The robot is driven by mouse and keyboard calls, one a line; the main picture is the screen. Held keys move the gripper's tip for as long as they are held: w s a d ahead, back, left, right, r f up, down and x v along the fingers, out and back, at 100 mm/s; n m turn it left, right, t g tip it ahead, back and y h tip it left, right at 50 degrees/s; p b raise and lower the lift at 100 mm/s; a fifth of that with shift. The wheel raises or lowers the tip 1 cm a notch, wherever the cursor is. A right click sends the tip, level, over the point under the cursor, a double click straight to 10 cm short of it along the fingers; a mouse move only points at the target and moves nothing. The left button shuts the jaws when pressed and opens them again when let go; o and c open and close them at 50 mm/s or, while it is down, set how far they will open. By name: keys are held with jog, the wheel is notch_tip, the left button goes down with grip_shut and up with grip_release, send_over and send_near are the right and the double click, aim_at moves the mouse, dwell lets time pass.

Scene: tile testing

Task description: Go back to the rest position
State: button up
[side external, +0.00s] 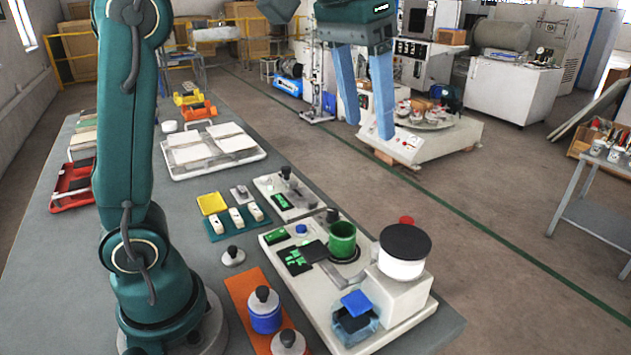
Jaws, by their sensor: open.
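My gripper (374,134) is at the top of the side external view, with two long blue fingers pointing down. The fingers are spread apart and nothing is between them. The gripper hangs in the air above the bench, clear of everything on it. My teal arm rises from its base at the left of the bench (60,240). The joint linking the arm to the gripper is partly cut off by the top edge.
A white test station (400,318) holds a green cup (342,240) and a black-topped white cylinder (403,252). An orange mat (242,290) carries knobbed weights. A white tray (170,172) with tiles lies farther back, near a red rack (73,190). Bare bench shows at left.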

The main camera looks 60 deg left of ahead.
jog(key=s+a+f+t, duration=0.1)
jog(key=s+f+t, duration=0.1)
jog(key=s+f, duration=0.9)
notch_tip(320, 180, down, 2)
jog(key=shift+s+a+f+t, duration=0.1)
jog(key=shift+s+a+t, duration=0.1)
jog(key=shift+t, duration=0.2)
